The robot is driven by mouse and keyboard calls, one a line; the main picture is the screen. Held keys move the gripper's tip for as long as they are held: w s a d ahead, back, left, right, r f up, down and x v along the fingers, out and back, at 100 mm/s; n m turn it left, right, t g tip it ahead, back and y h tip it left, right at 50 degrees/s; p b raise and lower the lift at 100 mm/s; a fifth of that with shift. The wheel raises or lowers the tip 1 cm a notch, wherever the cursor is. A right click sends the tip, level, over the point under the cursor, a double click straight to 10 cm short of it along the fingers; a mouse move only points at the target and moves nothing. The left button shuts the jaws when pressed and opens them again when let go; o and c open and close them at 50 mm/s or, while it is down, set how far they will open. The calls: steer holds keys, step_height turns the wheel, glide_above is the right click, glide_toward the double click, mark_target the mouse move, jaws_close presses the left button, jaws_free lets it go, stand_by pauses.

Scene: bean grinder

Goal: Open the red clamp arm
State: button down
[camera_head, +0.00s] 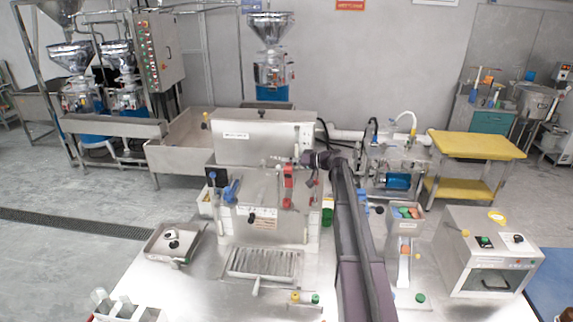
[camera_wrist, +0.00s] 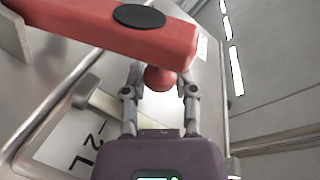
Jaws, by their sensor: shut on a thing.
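The red clamp arm (camera_head: 287,182) is on the front of the steel machine in the head view, to the right of its middle. In the wrist view the red clamp arm (camera_wrist: 115,27) crosses the upper left as a thick bar with a black oval on it. A round red knob (camera_wrist: 159,78) shows at its right end. My gripper (camera_wrist: 161,88) has one finger on each side of this knob and is shut on it. The fingertips are partly hidden by the bar. In the head view my gripper (camera_head: 307,172) is small, just right of the clamp arm.
The steel machine (camera_head: 263,140) stands on the metal table, with a blue clamp (camera_head: 231,192) at its left. A grated tray (camera_head: 262,264) lies in front. A steel box (camera_head: 485,250) with buttons stands at right. My arm covers the table between them.

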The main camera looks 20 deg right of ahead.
steer(key=shift+d, duration=0.1)
steer(key=shift+c, duration=2.1)
jaws_free()
steer(key=shift+w+d+f, duration=0.1)
